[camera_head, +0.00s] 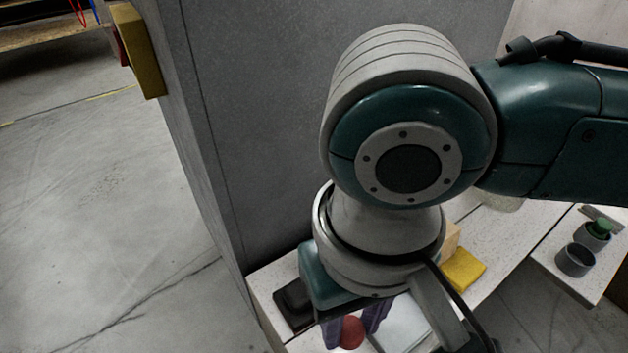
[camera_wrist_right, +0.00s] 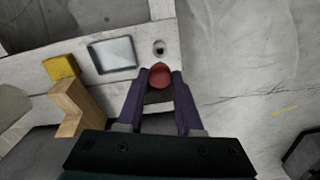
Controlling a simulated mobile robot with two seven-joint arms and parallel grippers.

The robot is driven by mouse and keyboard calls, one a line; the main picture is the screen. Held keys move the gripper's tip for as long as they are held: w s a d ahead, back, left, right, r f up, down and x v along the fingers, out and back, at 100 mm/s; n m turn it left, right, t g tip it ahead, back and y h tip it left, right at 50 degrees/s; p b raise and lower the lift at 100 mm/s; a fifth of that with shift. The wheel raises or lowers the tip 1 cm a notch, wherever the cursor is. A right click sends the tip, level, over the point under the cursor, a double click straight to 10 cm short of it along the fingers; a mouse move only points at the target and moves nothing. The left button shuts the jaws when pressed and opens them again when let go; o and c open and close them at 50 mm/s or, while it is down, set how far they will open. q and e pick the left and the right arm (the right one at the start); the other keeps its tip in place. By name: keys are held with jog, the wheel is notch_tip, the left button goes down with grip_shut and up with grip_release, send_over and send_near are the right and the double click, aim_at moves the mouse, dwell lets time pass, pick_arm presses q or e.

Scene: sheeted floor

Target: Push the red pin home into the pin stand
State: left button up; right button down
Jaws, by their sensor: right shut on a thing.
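My right gripper (camera_wrist_right: 160,76) is shut on the red pin (camera_wrist_right: 160,75), with one purple finger on each side of it. The pin's rounded red end also shows in the head view (camera_head: 351,332), low between the fingers. A small grey round piece with a dark hole (camera_wrist_right: 160,48), which looks like the pin stand, sits on the pale worktop just beyond the pin in the right wrist view. The pin appears apart from that hole; its height above the worktop is hard to tell. I cannot make out the stand in the head view. My left gripper is in neither view.
A pale plate (camera_wrist_right: 113,54), a yellow block (camera_wrist_right: 61,67) and a wooden block (camera_wrist_right: 76,104) lie to the left in the wrist view. A black box (camera_head: 293,303) is close to the gripper. Grey cups (camera_head: 575,260) stand on a side surface. A grey wall (camera_head: 260,130) rises behind.

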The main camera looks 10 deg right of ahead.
notch_tip(320, 180, down, 4)
jog(key=b, duration=0.2)
jog(key=shift+b, duration=0.3)
jog(key=shift+f+b, duration=0.35)
jog(key=shift+f, duration=0.5)
jog(key=shift+f, duration=0.4)
jog(key=shift+p, duration=0.3)
jog(key=shift+p, duration=0.4)
jog(key=shift+f+b, duration=0.35)
jog(key=shift+f, duration=0.4)
jog(key=shift+f+b, duration=0.35)
jog(key=shift+f, duration=0.4)
